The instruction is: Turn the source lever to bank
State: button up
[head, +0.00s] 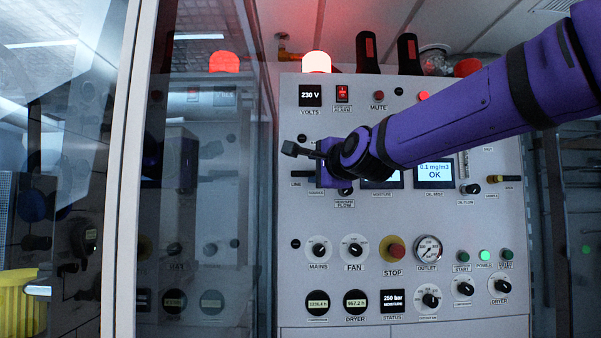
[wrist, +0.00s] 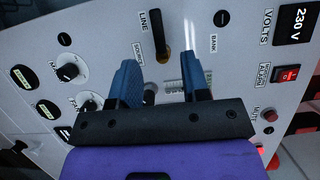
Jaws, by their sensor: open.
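The source lever (wrist: 157,34) has a black handle on a brass-coloured pivot. In the wrist view, its handle points up the picture beside the LINE label (wrist: 146,20). The BANK label (wrist: 213,43) is to its right. My gripper (wrist: 161,68) is open, with one blue finger on each side of the lever's line in the picture. The pivot shows between the fingertips; I cannot tell how far they are from the panel.
The panel (head: 345,215) carries several dials and buttons, including a STOP button (head: 393,252). A red alarm switch (wrist: 287,74) is right of the gripper in the wrist view. A glass door (head: 205,180) stands open at left in the head view.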

aim_at(301, 172)
jog(key=x, duration=0.9)
jog(key=shift+w+a, duration=0.15)
jog(key=shift+w, duration=0.2)
grip_shut()
